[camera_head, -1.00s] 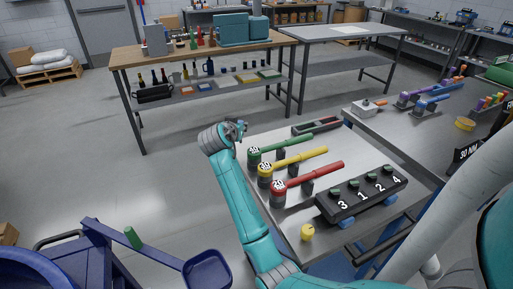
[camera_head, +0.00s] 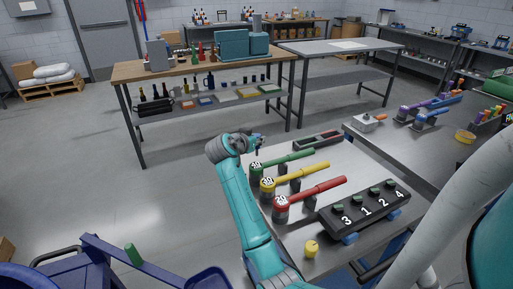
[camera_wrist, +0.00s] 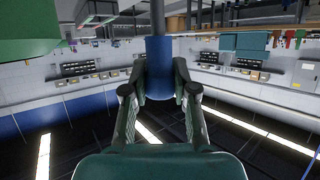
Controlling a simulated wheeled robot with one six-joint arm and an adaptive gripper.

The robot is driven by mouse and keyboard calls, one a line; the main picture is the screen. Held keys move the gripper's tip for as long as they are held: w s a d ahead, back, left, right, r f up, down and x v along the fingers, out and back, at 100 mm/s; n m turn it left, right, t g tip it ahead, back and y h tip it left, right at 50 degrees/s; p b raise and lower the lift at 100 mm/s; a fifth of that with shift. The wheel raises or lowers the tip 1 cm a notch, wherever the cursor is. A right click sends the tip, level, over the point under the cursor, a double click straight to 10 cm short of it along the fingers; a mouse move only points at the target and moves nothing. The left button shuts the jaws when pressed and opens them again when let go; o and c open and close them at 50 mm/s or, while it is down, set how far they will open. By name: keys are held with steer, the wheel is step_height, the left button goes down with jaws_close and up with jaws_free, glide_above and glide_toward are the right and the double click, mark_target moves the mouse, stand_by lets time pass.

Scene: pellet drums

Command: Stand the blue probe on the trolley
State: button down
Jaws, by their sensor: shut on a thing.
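The blue probe (camera_wrist: 159,68) shows in the wrist view as a blue cylinder with a thin grey rod. My gripper (camera_wrist: 160,92) is shut on its blue body. In the head view my gripper (camera_head: 256,143) is small, in the air by the far left corner of the steel worktop, and the probe is hard to make out there. A dark blue trolley frame (camera_head: 98,243) is at the lower left, cut off by the picture edge; I take it for the trolley. My gripper is well apart from it.
Green, yellow (camera_head: 300,177) and red (camera_head: 318,190) torque wrenches and a black numbered block (camera_head: 365,211) stand on the worktop. A yellow knob (camera_head: 311,249) is at its near edge. A green cylinder (camera_head: 134,254) stands by the trolley. Grey floor is free left of my arm.

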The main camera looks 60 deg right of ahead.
steer(key=shift+f, duration=1.65)
steer(key=shift+f, duration=0.1)
steer(key=c, duration=0.9)
jaws_free()
